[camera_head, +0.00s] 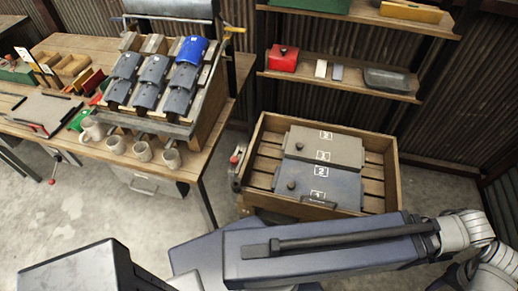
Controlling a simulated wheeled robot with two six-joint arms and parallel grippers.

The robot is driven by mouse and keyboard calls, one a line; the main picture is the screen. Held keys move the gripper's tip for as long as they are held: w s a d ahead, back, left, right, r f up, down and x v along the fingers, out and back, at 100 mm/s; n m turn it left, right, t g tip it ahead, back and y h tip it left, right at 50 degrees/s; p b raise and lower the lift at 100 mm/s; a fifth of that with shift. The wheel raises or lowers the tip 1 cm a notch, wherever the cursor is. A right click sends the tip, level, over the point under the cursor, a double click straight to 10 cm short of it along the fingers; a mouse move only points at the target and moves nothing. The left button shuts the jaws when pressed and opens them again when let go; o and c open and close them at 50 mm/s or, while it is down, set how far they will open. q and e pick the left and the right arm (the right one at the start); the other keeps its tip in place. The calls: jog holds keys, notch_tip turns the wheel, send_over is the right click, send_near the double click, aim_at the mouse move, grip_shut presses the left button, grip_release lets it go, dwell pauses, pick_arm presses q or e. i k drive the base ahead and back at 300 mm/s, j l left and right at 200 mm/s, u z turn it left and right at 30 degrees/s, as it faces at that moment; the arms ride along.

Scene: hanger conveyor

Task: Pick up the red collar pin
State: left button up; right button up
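I cannot make out for certain which thing is the red collar pin. A small red-topped piece (237,157) sits on a grey metal fitting at the left side of the wooden crate (258,139). A red ball on a thin rod (52,181) hangs below the left table's front edge. Both are too small to identify. My arm links cross the bottom of the view, and neither gripper shows.
A wooden table (190,172) at left holds a rack (205,101) of grey and blue pieces, with several mugs (143,151) along its front edge. The crate holds two numbered cases (322,183). A shelf (340,82) behind carries a red box (283,58). Concrete floor shows at left.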

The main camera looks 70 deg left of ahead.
aim_at(234, 161)
jog(key=u, duration=2.6)
